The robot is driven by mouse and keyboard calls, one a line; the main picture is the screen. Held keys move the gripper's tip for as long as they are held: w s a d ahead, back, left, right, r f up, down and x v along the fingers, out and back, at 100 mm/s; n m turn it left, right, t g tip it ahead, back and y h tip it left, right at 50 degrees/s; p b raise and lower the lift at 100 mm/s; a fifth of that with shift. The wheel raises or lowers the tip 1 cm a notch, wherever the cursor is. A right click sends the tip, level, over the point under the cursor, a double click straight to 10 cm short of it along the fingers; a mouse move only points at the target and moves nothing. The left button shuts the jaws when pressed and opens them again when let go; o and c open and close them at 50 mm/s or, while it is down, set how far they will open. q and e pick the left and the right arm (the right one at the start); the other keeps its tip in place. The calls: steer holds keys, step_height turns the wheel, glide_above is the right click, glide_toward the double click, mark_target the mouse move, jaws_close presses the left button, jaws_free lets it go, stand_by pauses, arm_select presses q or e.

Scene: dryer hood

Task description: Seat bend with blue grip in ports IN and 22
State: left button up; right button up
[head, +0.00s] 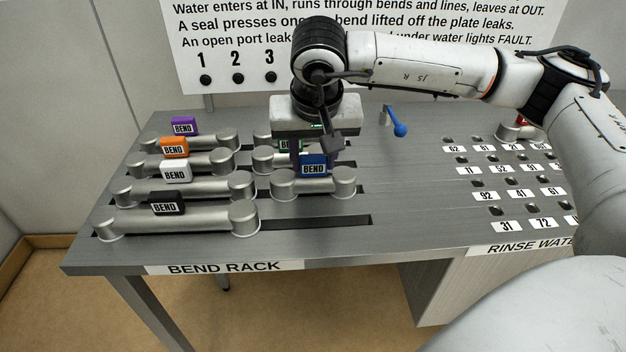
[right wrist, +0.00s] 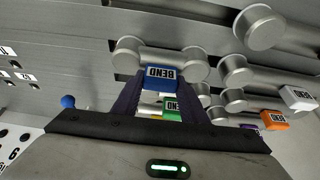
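The bend with the blue grip (head: 314,167) lies in the right column of the bend rack, its two round ends resting on the rack. It also shows in the right wrist view (right wrist: 160,76). My right gripper (head: 314,160) is over it, pointing down, with its dark purple fingers on either side of the blue grip. The fingers look open, with a small gap beside the grip. The port plate (head: 480,178) is at the right, with several holes and number labels. I cannot make out labels IN or 22; my right arm hides part of the plate. My left gripper is out of view.
Bends with purple (head: 184,126), orange (head: 174,147), white (head: 175,171) and black (head: 168,203) grips fill the left rack column. A green-grip bend (right wrist: 172,108) lies close behind the blue one. A blue-knobbed lever (head: 400,130) stands between rack and ports. The front right slot is empty.

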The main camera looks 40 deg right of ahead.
jaws_close()
steer(key=shift+r, duration=0.1)
